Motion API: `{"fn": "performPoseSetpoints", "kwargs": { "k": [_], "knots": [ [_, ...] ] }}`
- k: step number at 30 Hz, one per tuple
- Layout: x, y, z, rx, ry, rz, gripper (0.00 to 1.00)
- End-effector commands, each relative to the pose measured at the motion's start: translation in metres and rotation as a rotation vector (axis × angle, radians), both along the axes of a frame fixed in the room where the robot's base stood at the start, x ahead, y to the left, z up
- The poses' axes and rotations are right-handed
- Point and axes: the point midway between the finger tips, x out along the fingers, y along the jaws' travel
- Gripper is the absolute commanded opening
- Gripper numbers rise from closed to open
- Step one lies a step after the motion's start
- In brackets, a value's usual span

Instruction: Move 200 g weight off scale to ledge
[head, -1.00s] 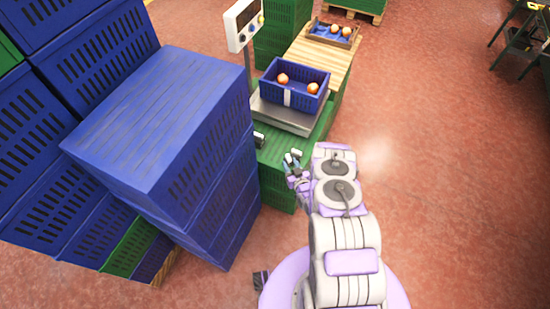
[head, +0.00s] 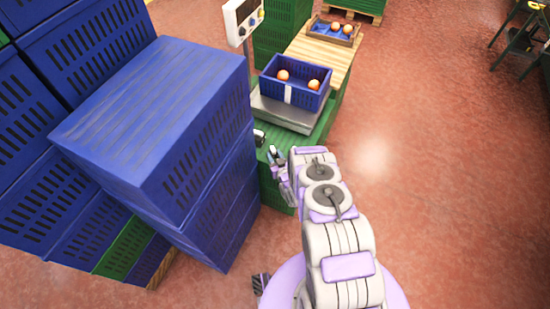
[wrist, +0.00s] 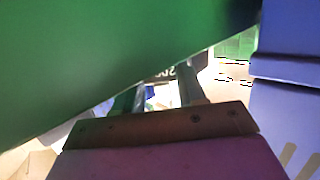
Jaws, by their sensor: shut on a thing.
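My gripper (head: 273,154) is low over the near end of the green crate base, left of my forearm. The scale (head: 285,113) is a grey platform on green crates, just beyond my gripper. A blue crate (head: 293,97) with two oranges sits on it. The ledge (head: 280,140) is the green strip in front of the scale. A small dark object (head: 259,137) sits at its left edge.
Tall stacked blue crates (head: 150,110) stand close on the left. The scale's display (head: 241,16) is on a pole behind. A wooden board (head: 322,55) with a tray of oranges (head: 333,31) lies beyond the scale.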

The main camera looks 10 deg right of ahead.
Motion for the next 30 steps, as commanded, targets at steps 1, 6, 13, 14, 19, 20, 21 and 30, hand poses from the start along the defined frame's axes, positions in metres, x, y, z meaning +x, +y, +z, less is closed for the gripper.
{"fn": "performPoseSetpoints", "kwargs": {
  "k": [1,6,13,14,19,20,21,30],
  "knots": [
    [0.000,0.000,0.001,0.000,0.000,0.000,0.03],
    [0.000,-0.001,0.001,0.000,0.001,0.000,0.50],
    [0.000,0.000,0.001,0.000,0.001,0.000,0.66],
    [0.000,0.000,0.001,0.000,0.001,0.000,0.66],
    [-0.002,-0.001,0.001,0.000,0.002,0.000,0.66],
    [-0.003,-0.001,0.001,0.000,0.002,0.000,0.66],
    [-0.006,-0.001,0.002,0.000,0.003,0.000,0.66],
    [-0.056,-0.010,0.014,0.000,0.006,-0.002,0.66]
  ]
}}
